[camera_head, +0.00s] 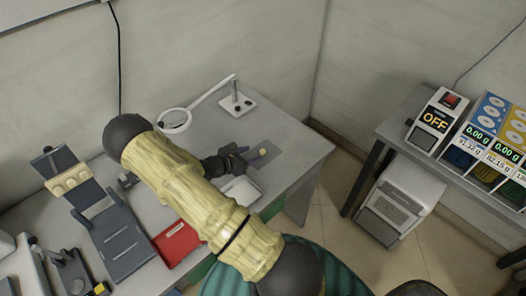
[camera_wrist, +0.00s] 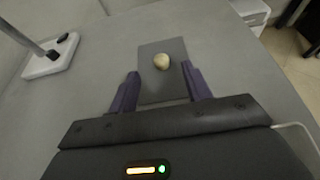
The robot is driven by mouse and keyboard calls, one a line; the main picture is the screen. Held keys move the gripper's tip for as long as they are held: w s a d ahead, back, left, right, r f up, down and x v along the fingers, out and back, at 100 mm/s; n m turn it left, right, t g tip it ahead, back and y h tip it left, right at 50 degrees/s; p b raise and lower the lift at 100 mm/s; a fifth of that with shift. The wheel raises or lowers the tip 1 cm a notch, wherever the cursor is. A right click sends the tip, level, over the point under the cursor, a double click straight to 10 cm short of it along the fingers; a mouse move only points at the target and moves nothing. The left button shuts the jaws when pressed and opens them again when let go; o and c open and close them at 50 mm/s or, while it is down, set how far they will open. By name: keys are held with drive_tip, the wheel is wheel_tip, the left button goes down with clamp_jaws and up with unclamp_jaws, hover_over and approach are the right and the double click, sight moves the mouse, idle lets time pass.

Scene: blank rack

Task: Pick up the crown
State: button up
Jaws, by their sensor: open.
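The crown (camera_wrist: 161,61) looks like a small rounded beige piece in the wrist view. It lies on a dark grey rectangular mat (camera_wrist: 150,47) on the grey table. It also shows in the head view as a small pale spot (camera_head: 262,152) close to my fingers. My gripper (camera_wrist: 160,69) is open and empty, with its two dark purple fingers apart. In the wrist view the crown appears between and slightly beyond the fingertips, with no visible contact. In the head view my gripper (camera_head: 247,155) is just left of the crown; its height above the mat is unclear.
A magnifier lamp on a white base (camera_head: 237,104) stands behind the mat. A white tray (camera_head: 241,190) and a red tray (camera_head: 175,243) sit near the table's front. A dark device with a beige-topped bar (camera_head: 68,180) is at left. The table right of the mat is clear.

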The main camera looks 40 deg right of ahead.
sight(260, 152)
drive_tip(key=x, duration=0.2)
drive_tip(key=p+x, duration=0.1)
drive_tip(key=x, duration=0.2)
drive_tip(key=shift+f+p, duration=0.3)
drive_tip(key=shift+f, duration=0.05)
clamp_jaws()
